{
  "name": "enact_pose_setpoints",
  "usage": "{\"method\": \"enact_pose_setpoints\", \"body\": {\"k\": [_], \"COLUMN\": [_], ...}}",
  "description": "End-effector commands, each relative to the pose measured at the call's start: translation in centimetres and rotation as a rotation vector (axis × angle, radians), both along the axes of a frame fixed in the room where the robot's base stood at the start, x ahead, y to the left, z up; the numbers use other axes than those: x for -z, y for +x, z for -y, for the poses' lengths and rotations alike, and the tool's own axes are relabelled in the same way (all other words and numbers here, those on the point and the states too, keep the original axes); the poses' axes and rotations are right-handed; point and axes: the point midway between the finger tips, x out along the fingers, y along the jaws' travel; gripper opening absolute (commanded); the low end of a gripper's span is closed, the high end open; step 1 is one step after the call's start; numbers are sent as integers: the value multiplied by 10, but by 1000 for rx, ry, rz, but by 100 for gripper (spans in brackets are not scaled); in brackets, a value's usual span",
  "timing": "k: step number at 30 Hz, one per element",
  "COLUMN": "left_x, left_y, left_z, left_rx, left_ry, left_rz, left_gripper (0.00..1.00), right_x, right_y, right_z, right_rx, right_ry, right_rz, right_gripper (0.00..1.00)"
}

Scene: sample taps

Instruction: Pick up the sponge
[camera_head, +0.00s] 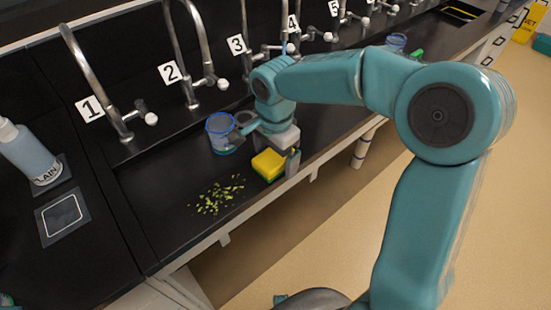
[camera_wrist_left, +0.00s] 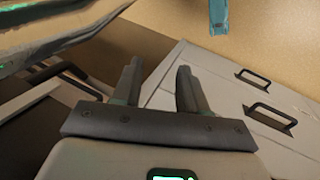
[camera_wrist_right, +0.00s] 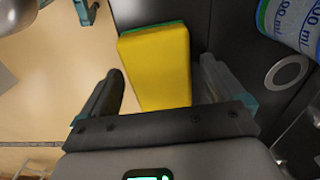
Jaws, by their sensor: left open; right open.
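The sponge (camera_head: 268,165) is yellow with a green layer and lies near the front edge of the black counter. In the right wrist view the sponge (camera_wrist_right: 157,65) shows its yellow face, ahead of and partly between the fingers. My right gripper (camera_head: 268,142) is right by the sponge in the head view, and its open fingers (camera_wrist_right: 160,88) are on either side of the sponge's near end. I cannot tell whether they touch it. My left gripper (camera_wrist_left: 160,85) is open and empty, with cabinet fronts and floor behind it.
A blue-rimmed beaker (camera_head: 220,133) stands just left of my right gripper. Green bits (camera_head: 218,195) are scattered on the counter in front. Several numbered taps (camera_head: 95,85) line the back. A labelled bottle (camera_head: 28,152) stands at the left. White cabinets with handles (camera_wrist_left: 225,100) are near my left gripper.

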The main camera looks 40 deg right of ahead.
Motion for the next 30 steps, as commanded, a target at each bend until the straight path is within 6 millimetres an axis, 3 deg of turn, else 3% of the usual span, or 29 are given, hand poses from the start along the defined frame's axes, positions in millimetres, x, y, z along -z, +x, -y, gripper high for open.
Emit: {"method": "enact_pose_setpoints", "body": {"k": [5, 10, 23, 26, 30], "left_x": [0, 0, -1, -3, -7], "left_y": [0, 0, 0, 0, 0], "left_z": [0, 0, 0, 0, 0], "left_rx": [0, 0, 0, 0, 0], "left_ry": [0, 0, 0, 0, 0], "left_rz": [0, 0, 0, 0, 0], "left_gripper": [43, 43, 43, 43, 43], "right_x": [0, 0, -9, -23, -56], "right_y": [0, 0, 1, 1, 1], "right_z": [0, 0, 0, 0, 0], "right_rx": [0, 0, 0, 0, 0], "right_ry": [0, 0, 0, 0, 0], "right_rz": [0, 0, 3, 4, 6], "right_gripper": [96, 41, 41, 41, 41]}}
